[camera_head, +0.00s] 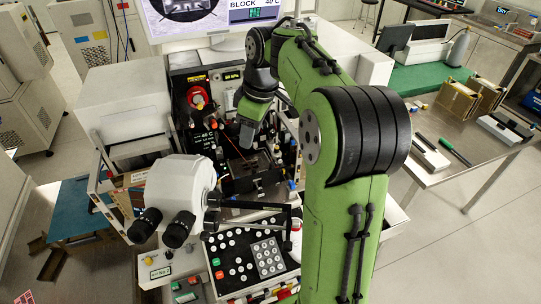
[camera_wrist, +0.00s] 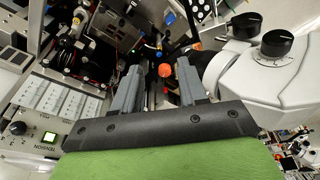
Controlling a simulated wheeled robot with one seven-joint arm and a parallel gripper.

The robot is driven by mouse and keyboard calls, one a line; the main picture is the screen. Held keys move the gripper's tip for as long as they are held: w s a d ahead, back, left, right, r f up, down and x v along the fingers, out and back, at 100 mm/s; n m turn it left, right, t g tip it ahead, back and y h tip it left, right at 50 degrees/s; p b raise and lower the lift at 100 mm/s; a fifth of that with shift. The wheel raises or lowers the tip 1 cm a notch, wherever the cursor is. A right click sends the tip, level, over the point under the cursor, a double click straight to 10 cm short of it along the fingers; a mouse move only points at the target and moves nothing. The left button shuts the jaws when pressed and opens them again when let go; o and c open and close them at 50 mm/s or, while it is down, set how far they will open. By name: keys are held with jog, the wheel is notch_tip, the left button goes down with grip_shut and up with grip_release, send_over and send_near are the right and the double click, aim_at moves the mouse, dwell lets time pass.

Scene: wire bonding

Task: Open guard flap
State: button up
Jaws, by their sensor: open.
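My gripper (camera_head: 247,134) hangs at the end of my green arm over the middle of the wire bonding machine. In the wrist view my gripper (camera_wrist: 158,66) shows two grey fingers standing apart with nothing held between them. An orange-red round knob (camera_wrist: 165,70) appears in the gap between the fingertips, beyond them; I cannot tell its distance. I cannot tell for sure which part is the guard flap. A dark panel-like part (camera_head: 262,182) sits at the machine's work area, below and right of my gripper in the head view. My arm hides part of the machine.
A white microscope head (camera_head: 178,190) with black eyepieces stands at the front left of the work area. It is close on the right in the wrist view (camera_wrist: 270,75). A keypad panel (camera_head: 250,255) lies in front. A monitor (camera_head: 200,15) stands behind. A side table (camera_head: 470,150) is at right.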

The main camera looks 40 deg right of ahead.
jog(key=w+d+f+n+y, duration=0.1)
jog(key=w+d+f, duration=0.25)
jog(key=d, duration=0.55)
jog(key=n+y, duration=0.1)
jog(key=n, duration=0.1)
send_near(273, 163)
jog(key=shift+t, duration=0.3)
jog(key=b+x, duration=0.1)
jog(key=x, duration=0.4)
jog(key=b+x, duration=0.1)
jog(key=x, duration=0.2)
jog(key=shift+s+a+f+b, duration=0.15)
jog(key=shift+s+f+b, duration=0.1)
jog(key=shift+b, duration=0.1)
grip_shut()
